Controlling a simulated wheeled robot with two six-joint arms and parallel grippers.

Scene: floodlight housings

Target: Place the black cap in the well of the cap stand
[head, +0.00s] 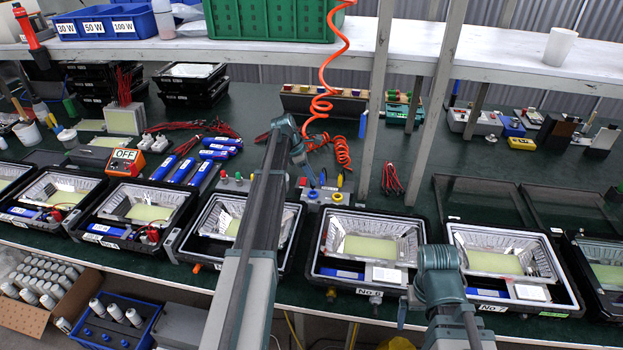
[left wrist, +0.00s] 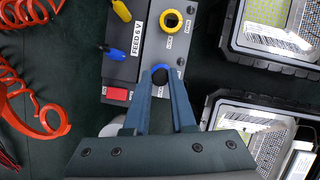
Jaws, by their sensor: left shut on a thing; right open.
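In the head view, my left gripper (head: 316,187) reaches down to this box, and the cap is too small to make out. My right gripper (head: 402,316) is over the front edge of the bench, apart from the box. I cannot clearly pick out the cap stand.
The box also carries a yellow-ringed socket (left wrist: 172,21), a blue plug (left wrist: 113,53), a yellow plug (left wrist: 121,10) and a red switch (left wrist: 117,94). A coiled red hose (head: 322,104) hangs beside it. Open floodlight housings (head: 371,247) line the front of the bench.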

